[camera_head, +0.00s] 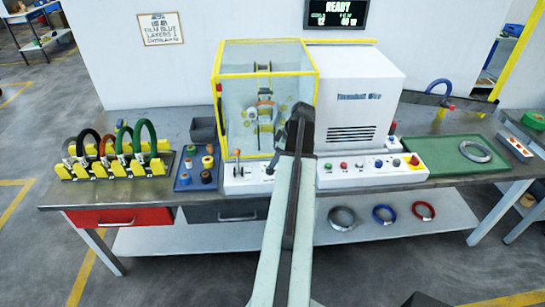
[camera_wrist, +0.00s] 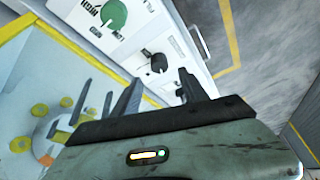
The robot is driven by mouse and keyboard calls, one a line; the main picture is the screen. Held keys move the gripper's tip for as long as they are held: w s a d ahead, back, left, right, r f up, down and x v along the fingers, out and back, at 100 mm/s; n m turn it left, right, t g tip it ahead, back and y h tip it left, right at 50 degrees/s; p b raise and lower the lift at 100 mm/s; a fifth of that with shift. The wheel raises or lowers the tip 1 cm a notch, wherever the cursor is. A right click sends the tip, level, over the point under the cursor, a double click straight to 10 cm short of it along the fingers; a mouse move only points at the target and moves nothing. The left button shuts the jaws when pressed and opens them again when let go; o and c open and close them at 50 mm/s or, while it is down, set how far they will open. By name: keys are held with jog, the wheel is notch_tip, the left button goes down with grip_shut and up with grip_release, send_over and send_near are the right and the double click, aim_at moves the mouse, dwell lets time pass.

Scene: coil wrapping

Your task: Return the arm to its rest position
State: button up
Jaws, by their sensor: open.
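My arm reaches forward from the bottom middle of the head view, over the front of the bench. Its dark end (camera_head: 299,128) is in front of the wrapping machine. My gripper (camera_wrist: 160,92) is open in the wrist view, with two dark fingers apart and nothing between them. Past the fingers is a white control panel (camera_wrist: 185,35) with a green knob (camera_wrist: 113,13) and a black knob (camera_wrist: 158,62). The machine's yellow-edged clear guard (camera_head: 240,95) stands at the left of my gripper, and its white housing (camera_head: 355,90) at the right. The fingertips are hidden in the head view.
Several coils (camera_head: 110,145) stand in a yellow rack at the left. A blue tray (camera_head: 183,186) of spools lies beside it. A green mat (camera_head: 435,160) with a grey coil (camera_head: 475,150) lies at the right. A lit screen (camera_head: 337,13) reads READY. The floor in front is clear.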

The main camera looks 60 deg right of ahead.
jog(key=shift+s+r, duration=0.25)
jog(key=shift+r, duration=0.45)
jog(key=w+a+g, duration=0.1)
jog(key=w+a, duration=0.5)
jog(key=a, duration=0.4)
jog(key=w+a+f+m+g, duration=0.1)
jog(key=w+a, duration=0.5)
jog(key=a, duration=0.4)
jog(key=w+a+g, duration=0.1)
jog(key=w+a, duration=0.5)
jog(key=a, duration=0.4)
jog(key=a+m+g+h, duration=0.1)
jog(key=a, duration=2.8)
jog(key=shift+w+f+m, duration=0.3)
jog(key=shift+w+f, duration=0.1)
jog(key=shift+f, duration=0.05)
jog(key=shift+d, duration=0.1)
jog(key=shift+c, duration=1.6)
